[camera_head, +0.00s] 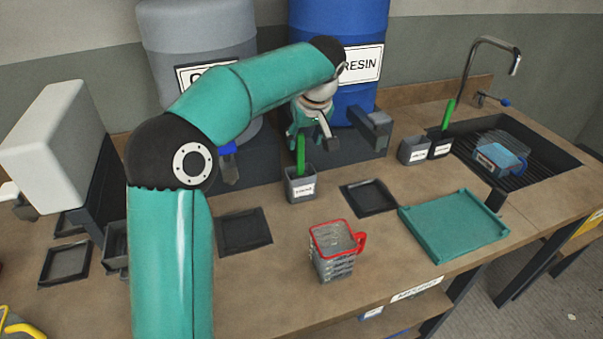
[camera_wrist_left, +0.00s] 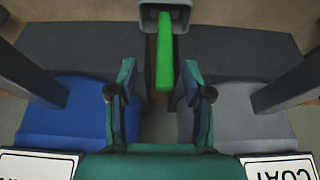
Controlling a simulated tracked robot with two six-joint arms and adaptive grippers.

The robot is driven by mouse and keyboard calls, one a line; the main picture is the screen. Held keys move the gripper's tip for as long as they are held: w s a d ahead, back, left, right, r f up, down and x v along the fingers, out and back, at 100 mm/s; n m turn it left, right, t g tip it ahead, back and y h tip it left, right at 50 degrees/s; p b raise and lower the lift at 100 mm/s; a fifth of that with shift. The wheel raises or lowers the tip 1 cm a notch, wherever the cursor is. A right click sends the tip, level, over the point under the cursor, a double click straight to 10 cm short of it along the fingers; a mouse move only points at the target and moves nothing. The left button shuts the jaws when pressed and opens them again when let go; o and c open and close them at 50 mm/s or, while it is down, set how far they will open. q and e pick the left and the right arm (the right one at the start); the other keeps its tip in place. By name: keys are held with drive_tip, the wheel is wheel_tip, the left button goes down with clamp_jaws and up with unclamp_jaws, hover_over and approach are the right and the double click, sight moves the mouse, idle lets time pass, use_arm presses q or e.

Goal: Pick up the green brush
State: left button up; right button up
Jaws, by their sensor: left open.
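A green brush (camera_head: 300,152) stands handle up in a small grey labelled holder (camera_head: 301,187) in the middle of the bench. My left gripper (camera_head: 312,138) is open at the top of this handle, with its fingers pointing down. In the left wrist view the green handle (camera_wrist_left: 164,60) rises from the holder (camera_wrist_left: 180,14) toward the gap between the open fingers of my left gripper (camera_wrist_left: 160,92); nothing is held. Another green handle (camera_head: 447,114) stands in a dark holder (camera_head: 440,147) near the sink. My right gripper is not in view.
A red-rimmed measuring jug (camera_head: 333,266) stands in front of the holder. Dark trays (camera_head: 244,232) and a teal tray (camera_head: 455,225) lie around it. Grey (camera_head: 198,30) and blue (camera_head: 338,25) drums stand behind. A sink (camera_head: 540,155) with a blue-topped item is at right.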

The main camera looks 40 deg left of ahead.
sight(301, 147)
use_arm(q)
drive_tip(key=x, duration=0.4)
drive_tip(key=shift+s+f, duration=0.1)
drive_tip(key=shift+s, duration=0.25)
drive_tip(key=shift+w+a+f, duration=0.15)
drive_tip(key=shift+f, duration=0.4)
clamp_jaws()
